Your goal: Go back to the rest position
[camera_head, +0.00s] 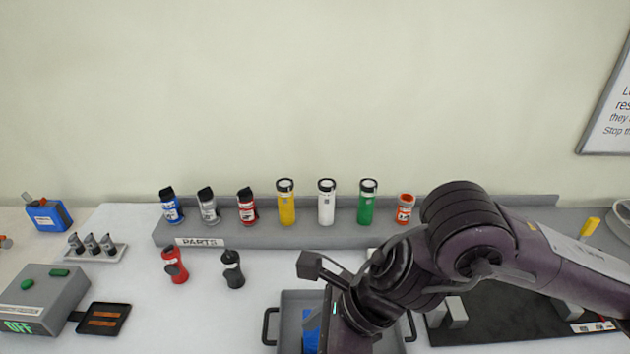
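My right arm comes in from the right edge, and its dark purple wrist bends down over a grey tray (290,300) at the bottom centre. The fingers of my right gripper are below the picture edge or hidden behind the wrist, so I cannot see them or anything they may hold. My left arm and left gripper do not show. A blue object (312,328) lies in or over the tray, partly hidden by my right wrist.
A grey shelf (270,237) marked PARTS holds several coloured bottles. A red bottle (174,265) and a black bottle (232,269) stand in front. A control box (50,295) reading OFF stands left. A dark mat (500,320) with grey blocks lies under my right arm.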

